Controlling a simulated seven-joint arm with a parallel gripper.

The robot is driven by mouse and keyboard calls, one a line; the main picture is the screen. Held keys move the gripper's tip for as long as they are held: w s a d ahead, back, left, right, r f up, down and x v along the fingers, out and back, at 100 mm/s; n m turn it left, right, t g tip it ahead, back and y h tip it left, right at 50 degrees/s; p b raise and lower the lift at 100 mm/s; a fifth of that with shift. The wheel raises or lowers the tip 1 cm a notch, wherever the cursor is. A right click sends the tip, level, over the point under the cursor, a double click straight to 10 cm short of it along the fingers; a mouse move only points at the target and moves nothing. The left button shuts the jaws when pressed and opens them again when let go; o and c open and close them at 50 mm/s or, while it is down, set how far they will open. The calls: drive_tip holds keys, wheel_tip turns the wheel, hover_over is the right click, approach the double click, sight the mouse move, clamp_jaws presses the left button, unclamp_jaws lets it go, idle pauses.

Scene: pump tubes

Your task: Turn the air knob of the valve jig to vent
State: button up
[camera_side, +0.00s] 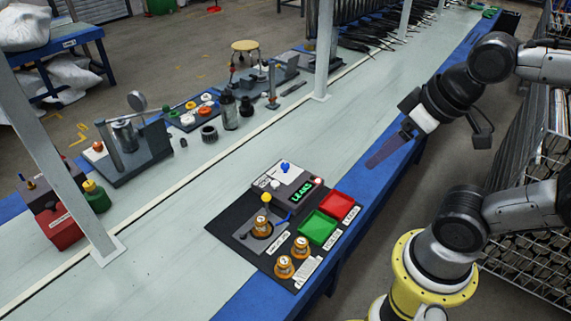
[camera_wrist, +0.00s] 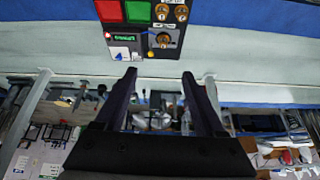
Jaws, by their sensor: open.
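The valve jig (camera_side: 242,238) is a dark plate on the bench in the side view, at the top in the wrist view (camera_wrist: 166,53). At its back is a grey box with a blue knob (camera_side: 285,167), likely the air knob, and a display (camera_side: 302,190) with green letters, perhaps "LEAKS". The knob's pointer setting is too small to read. A brass part sits in the jig below a yellow knob (camera_side: 266,198), with a blue lever beside it. My gripper (camera_side: 388,152) is open and empty, off to the right of the jig and above the bench edge; its fingers (camera_wrist: 159,74) show apart.
A green tray (camera_side: 318,228) and a red tray (camera_side: 337,205) lie at the jig's right. Two brass parts (camera_side: 292,257) stand at its front. White posts (camera_side: 322,55) rise from the bench. Tools and parts line the far side. Bench surface behind the jig is clear.

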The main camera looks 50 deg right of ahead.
drive_tip(key=w+d+r+m, duration=0.2)
drive_tip(key=w+r, duration=0.3)
drive_tip(key=w, duration=0.5)
drive_tip(key=w+d+r+m, duration=0.2)
drive_tip(key=w+r, duration=0.3)
drive_tip(key=w, duration=0.5)
drive_tip(key=m+g, duration=0.4)
drive_tip(key=g, duration=0.2)
hover_over(285, 165)
wheel_tip(285, 165, down, 34)
wheel_tip(285, 165, down, 14)
drive_tip(key=shift+d+r, duration=0.1)
drive_tip(key=shift+r, duration=0.1)
